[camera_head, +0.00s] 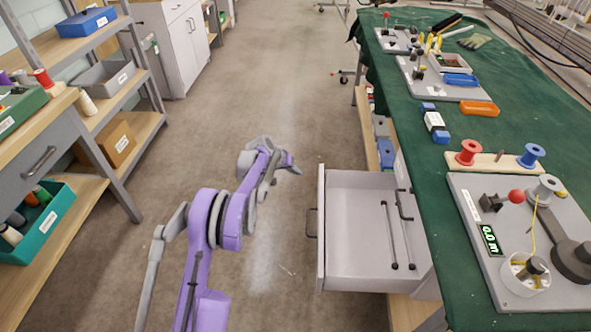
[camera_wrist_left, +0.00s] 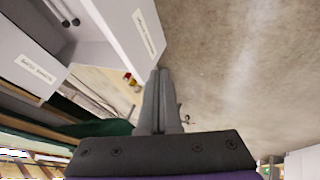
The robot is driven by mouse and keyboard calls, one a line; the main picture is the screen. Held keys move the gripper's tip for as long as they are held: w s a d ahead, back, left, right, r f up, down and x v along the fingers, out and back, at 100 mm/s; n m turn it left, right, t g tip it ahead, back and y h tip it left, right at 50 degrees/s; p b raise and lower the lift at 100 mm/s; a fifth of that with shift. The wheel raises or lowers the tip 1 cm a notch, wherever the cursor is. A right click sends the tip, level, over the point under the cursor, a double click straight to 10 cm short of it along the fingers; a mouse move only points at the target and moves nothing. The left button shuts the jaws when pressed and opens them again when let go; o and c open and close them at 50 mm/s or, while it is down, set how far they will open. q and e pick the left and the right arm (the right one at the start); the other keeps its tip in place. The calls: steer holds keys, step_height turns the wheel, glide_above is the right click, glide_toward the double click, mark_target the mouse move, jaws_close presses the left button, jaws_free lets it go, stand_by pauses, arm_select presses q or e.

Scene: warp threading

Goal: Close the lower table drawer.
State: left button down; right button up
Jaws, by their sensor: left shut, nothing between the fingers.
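The lower table drawer (camera_head: 352,262) is pulled out from under the green-covered table (camera_head: 462,160), over the floor. Its front panel (camera_head: 321,250) carries a dark handle (camera_head: 311,223). Two thin dark rods with knobs show over the drawer's inside. In the left wrist view a labelled drawer front (camera_wrist_left: 128,22) is at the upper left. My left gripper (camera_head: 297,170) is beyond the drawer's far front corner, to its left, apart from the handle. Its fingers (camera_wrist_left: 160,73) are shut and empty, pointing toward the drawer front's edge. My right gripper is not in view.
A closed front with a handle (camera_head: 404,206) stands at the table side, above the open drawer. Shelves (camera_head: 120,150) with bins and spools line the left. The floor (camera_head: 290,70) between shelves and table is clear. The tabletop holds a spool board (camera_head: 470,270).

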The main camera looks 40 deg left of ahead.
arm_select(q)
steer(key=w+d+f+b, duration=0.1)
steer(key=w+d+f, duration=0.2)
steer(key=w+d, duration=0.1)
steer(key=shift+w+d+f, duration=0.25)
steer(key=shift+w+f, duration=0.15)
steer(key=shift+w, duration=0.05)
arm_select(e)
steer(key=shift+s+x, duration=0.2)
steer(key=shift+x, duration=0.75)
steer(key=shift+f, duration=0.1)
